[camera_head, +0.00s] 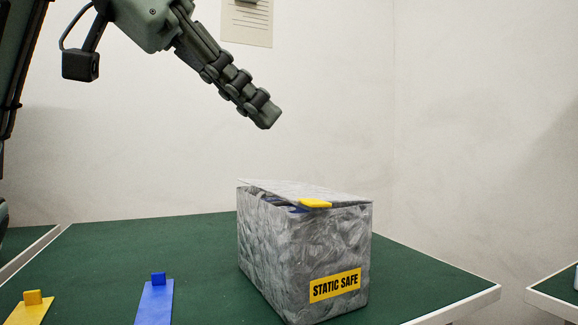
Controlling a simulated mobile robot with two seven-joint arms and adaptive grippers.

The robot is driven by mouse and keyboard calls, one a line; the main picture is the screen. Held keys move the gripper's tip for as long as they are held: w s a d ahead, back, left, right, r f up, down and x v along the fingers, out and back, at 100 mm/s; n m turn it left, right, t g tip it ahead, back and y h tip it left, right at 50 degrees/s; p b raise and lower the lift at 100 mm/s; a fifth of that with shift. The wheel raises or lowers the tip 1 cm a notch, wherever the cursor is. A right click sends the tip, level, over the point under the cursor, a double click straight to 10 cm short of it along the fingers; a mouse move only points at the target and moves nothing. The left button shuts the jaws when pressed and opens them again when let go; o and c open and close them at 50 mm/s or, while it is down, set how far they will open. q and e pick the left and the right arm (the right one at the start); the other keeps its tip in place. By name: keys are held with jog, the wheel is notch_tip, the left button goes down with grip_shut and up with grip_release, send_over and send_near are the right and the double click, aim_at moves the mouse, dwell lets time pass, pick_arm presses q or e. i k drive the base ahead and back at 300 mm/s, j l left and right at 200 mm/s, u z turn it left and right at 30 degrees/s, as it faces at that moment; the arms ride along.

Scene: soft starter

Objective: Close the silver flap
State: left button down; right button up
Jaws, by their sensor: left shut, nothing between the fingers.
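A silver-grey box (268,245) with a yellow "STATIC SAFE" label stands on the green table. Its silver flap (312,190) lies over the top, slightly raised, with a narrow dark gap along the front-left edge. A yellow tab (315,203) sits at the flap's front edge. Something dark blue shows in the gap, mostly hidden. My left gripper (266,116) is shut and empty, in the air above and a little left of the box, apart from the flap. My right gripper is not in view.
The green table (130,245) has a pale edge and much free room left of the box. A blue piece (155,302) and a yellow piece (35,311) lie at the front left. Another table (560,292) shows at right. A white wall stands behind.

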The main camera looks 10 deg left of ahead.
aim_at(295, 191)
jog(key=k+l, duration=0.15)
jog(key=l, duration=0.2)
jog(key=k+l, duration=0.15)
jog(key=l, duration=0.2)
jog(key=k+l, duration=0.15)
jog(key=l, duration=0.2)
jog(key=k+l, duration=0.1)
jog(key=l, duration=0.25)
